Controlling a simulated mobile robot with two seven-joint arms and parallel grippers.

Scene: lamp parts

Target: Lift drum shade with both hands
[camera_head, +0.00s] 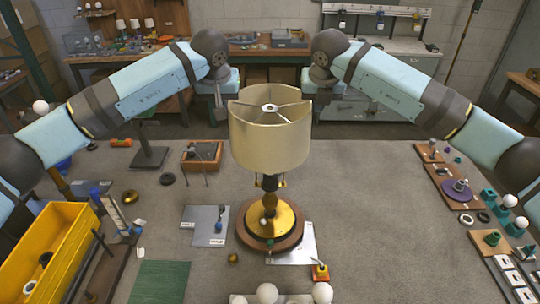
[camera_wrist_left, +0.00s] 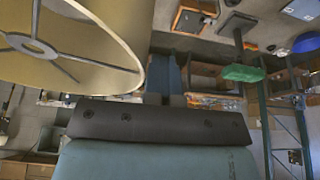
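The drum shade (camera_head: 270,138) is cream with a thin metal spider and a central ring at its top. It is upright over the lamp base (camera_head: 270,222), which has a brass stem and a round wooden foot. Whether the shade rests on the stem or hangs just above it I cannot tell. My left gripper (camera_head: 221,106) points down beside the shade's left side. My right gripper (camera_head: 316,100) is at the shade's upper right side. Their fingers are small and partly hidden, so contact and opening are unclear. The left wrist view shows the shade's rim and spider (camera_wrist_left: 60,45) close by.
A yellow bin (camera_head: 45,250) stands at the left. Wooden boards with small parts (camera_head: 462,190) line the right side. White bulbs (camera_head: 267,293) stand at the front edge. A grey plate (camera_head: 206,226) lies left of the base. The mat right of the lamp is mostly clear.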

